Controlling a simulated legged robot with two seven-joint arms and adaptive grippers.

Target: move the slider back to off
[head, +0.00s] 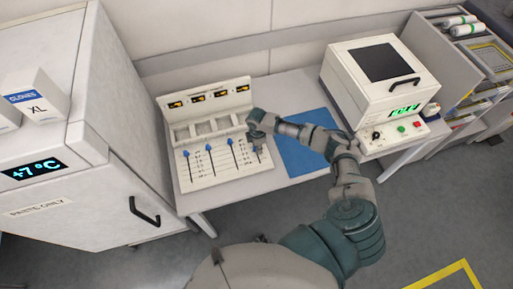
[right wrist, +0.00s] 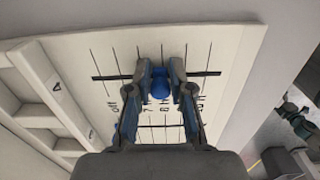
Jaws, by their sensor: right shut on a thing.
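The slider panel (head: 205,168) is a pale console with blue slider knobs in upright slots. Three blue knobs (head: 208,147) show near the upper ends of their slots. My right gripper (head: 257,150) is over the rightmost slot and hides its knob in the head view. In the right wrist view my right gripper (right wrist: 161,76) has its fingers shut on the blue slider knob (right wrist: 160,87). That knob stands about midway along its dark slot (right wrist: 108,78). The word "off" shows near the slot's left end in the wrist view. My left gripper is out of view.
Small amber displays top the console above a row of empty bays (head: 203,127). A blue mat (head: 300,155) lies to the right, then a white device (head: 375,85) with a green display. A tall white cabinet (head: 120,205) stands at left.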

